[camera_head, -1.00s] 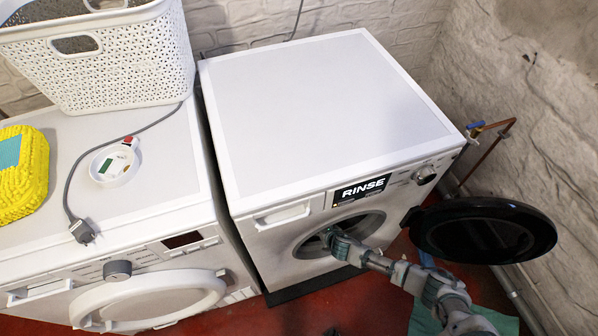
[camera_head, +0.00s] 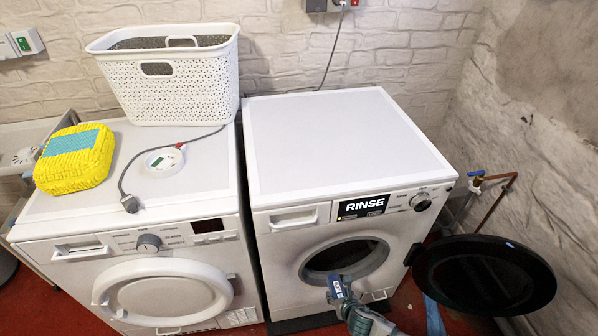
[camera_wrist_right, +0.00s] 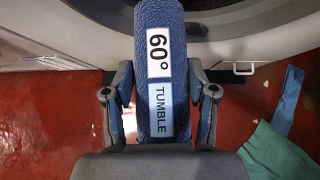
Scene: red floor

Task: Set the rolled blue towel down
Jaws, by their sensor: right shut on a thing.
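The rolled blue towel (camera_wrist_right: 160,30) is a thick dark-blue roll with white and light-blue labels reading "60°" and "TUMBLE". My right gripper (camera_wrist_right: 160,105) is shut on it, with one finger at each side. In the head view my right gripper (camera_head: 345,296) is low, in front of the right-hand washer, just below its round opening (camera_head: 343,262). Only a small part of the towel (camera_head: 336,287) shows there. In the wrist view the towel's far end overlaps the dark opening. My left gripper is not in view.
The right-hand washer's top (camera_head: 340,140) is bare, and its dark door (camera_head: 485,275) hangs open at right. The left machine (camera_head: 190,200) carries a white basket (camera_head: 180,95), a yellow pack (camera_head: 75,160), a small white dish (camera_head: 163,161) and a cable. Green cloth (camera_wrist_right: 280,153) lies on the red floor.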

